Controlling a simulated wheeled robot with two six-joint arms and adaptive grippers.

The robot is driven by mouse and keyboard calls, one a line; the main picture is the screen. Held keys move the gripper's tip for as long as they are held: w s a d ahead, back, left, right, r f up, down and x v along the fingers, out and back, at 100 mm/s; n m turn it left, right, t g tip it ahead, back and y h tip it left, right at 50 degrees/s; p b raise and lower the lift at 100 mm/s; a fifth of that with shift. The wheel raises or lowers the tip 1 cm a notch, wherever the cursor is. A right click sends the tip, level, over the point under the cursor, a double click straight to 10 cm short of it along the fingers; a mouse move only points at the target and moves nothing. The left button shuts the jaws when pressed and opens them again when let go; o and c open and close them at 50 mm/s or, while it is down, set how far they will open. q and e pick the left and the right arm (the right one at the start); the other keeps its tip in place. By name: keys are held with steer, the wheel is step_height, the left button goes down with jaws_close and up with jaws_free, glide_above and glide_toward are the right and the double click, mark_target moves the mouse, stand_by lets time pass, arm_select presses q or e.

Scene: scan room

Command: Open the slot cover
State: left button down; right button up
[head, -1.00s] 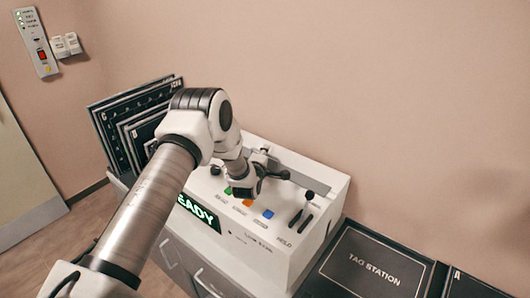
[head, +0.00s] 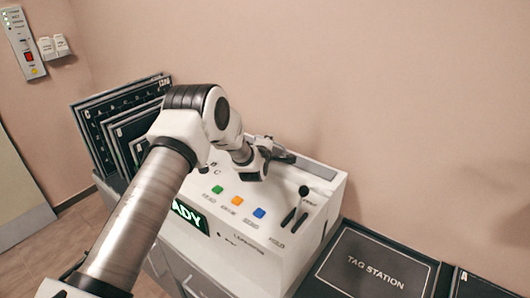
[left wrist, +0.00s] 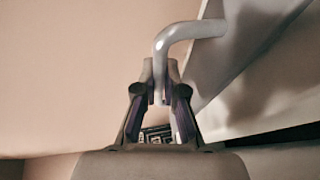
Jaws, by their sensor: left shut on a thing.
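The white scanner box (head: 285,235) stands against the wall with a lit green display, coloured buttons and a black lever on its top. My left gripper (head: 264,158) is over the back of its top and hides part of it. In the left wrist view, my left gripper (left wrist: 160,78) is shut on a bent grey handle (left wrist: 190,32). The handle joins a grey panel (left wrist: 235,75), which looks like the slot cover. My right gripper is not in view.
A black tag station mat (head: 340,285) lies to the right of the box. Dark framed panels (head: 95,125) lean against the wall at the left. The air above the box's right side is clear.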

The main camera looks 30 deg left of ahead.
arm_select(q)
steer(key=shift+s, duration=0.3)
steer(key=c, duration=1.5)
jaws_free()
steer(key=shift+w+d, duration=0.1)
steer(key=shift+w, duration=0.05)
steer(key=shift+s, duration=0.4)
steer(key=v, duration=1.1)
steer(key=shift+d, duration=0.2)
